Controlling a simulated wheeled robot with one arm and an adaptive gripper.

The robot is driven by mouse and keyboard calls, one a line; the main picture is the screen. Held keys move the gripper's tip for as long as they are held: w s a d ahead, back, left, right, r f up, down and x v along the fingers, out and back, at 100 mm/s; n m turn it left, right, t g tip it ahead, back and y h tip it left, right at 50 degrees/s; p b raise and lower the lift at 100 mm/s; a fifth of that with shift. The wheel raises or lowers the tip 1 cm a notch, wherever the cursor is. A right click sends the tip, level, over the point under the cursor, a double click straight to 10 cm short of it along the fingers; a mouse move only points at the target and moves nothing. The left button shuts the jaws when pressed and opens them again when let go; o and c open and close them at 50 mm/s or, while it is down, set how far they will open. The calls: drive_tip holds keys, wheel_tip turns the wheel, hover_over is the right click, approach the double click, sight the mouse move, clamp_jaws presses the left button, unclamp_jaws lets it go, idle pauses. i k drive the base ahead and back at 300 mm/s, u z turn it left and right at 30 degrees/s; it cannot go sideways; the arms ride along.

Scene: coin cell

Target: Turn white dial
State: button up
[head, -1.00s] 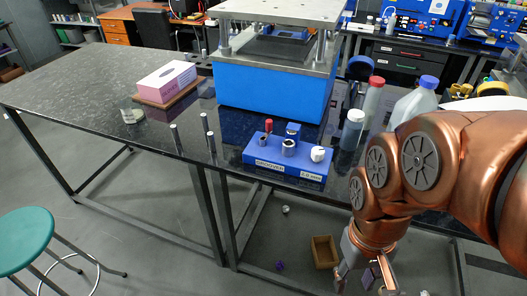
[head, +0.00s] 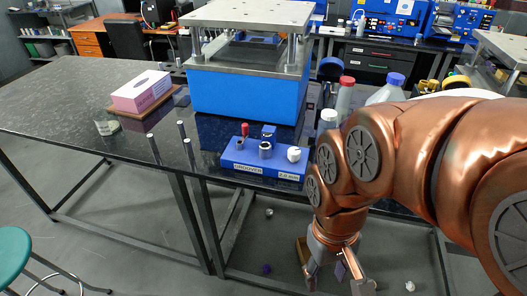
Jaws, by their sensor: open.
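The white dial (head: 294,154) sits at the right end of a small blue box (head: 235,164) on the dark table. The box also carries a red-topped knob (head: 245,130), a metal socket (head: 265,149) and a blue piece behind it. My gripper (head: 338,278) is open, pointing down in front of the table, below and to the right of the dial and well apart from it. Nothing shows between its fingers, though its tips are near the lower picture edge.
A large blue press (head: 246,98) stands behind the box. Bottles, one red-capped (head: 344,98), stand to its right near my arm. Metal posts (head: 187,152) rise at the table edge on the left. A pink tissue box (head: 141,92) lies farther left.

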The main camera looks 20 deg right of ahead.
sight(294, 153)
drive_tip(key=u, duration=2.1)
drive_tip(key=k, duration=0.75)
drive_tip(key=z, duration=1.15)
drive_tip(key=i, duration=0.5)
